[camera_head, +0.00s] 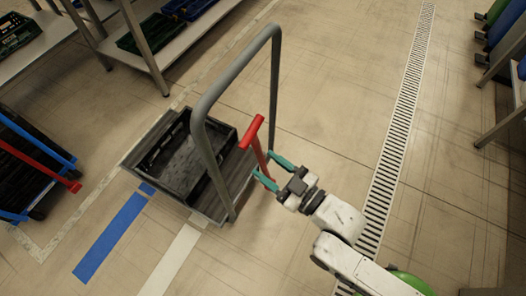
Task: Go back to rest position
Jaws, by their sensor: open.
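My gripper (276,171) is at the centre of the view, its two teal fingers spread apart and pointing left. It is open. The red T-shaped handle (253,131) of a cart rises beside the fingers, and its shaft runs down close to them. I cannot tell whether the fingers touch it. The cart (228,182) has a flat grey deck and a tall grey hoop (202,110). A black crate (205,180) lies on the deck. My white arm reaches in from the lower right.
A shelf (158,68) with crates stands at the upper left. Another cart with blue bars and a red handle (74,187) is at the left edge. A floor drain grate (400,125) runs along the right. Blue (111,238) and white tape mark the floor. Open floor lies around the drain.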

